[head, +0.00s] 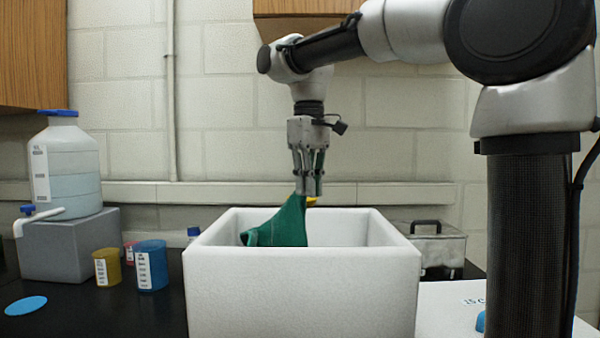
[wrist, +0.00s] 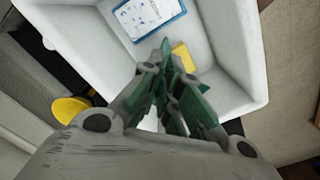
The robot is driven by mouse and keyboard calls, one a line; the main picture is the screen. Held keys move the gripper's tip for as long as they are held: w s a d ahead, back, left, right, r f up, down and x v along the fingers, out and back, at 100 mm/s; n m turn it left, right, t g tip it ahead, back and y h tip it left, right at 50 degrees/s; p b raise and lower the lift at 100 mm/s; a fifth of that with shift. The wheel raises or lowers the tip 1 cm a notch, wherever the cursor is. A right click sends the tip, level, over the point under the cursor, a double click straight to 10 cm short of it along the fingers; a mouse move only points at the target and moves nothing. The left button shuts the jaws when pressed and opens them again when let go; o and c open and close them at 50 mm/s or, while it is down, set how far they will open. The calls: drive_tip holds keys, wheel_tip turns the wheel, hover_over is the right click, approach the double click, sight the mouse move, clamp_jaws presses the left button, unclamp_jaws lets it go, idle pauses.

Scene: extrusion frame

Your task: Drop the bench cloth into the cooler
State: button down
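The green bench cloth (head: 284,226) hangs from my gripper (head: 308,190), with its lower part inside the white cooler (head: 302,290) and behind its front wall. My gripper points down over the open cooler, its fingers shut on the cloth's upper end. In the wrist view, folds of the cloth (wrist: 204,109) show between and around the fingers, with the cooler's white wall (wrist: 88,42) around them. Whether the cloth's lower end touches the cooler floor is hidden.
Inside the cooler lie a blue-edged white item (wrist: 148,16) and a yellow item (wrist: 183,57). Left of it stand a blue cup (head: 151,266), a yellow cup (head: 107,267) and a jug (head: 66,165) on a grey block. A metal box (head: 432,246) stands behind right.

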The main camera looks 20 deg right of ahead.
wheel_tip(320, 180, down, 3)
drive_tip(key=shift+d+r, duration=0.1)
drive_tip(key=shift+d, duration=0.05)
drive_tip(key=c, duration=1)
unclamp_jaws()
drive_tip(key=shift+o, duration=0.2)
drive_tip(key=o, duration=0.6)
drive_tip(key=shift+o, duration=0.2)
drive_tip(key=shift+r, duration=2.8)
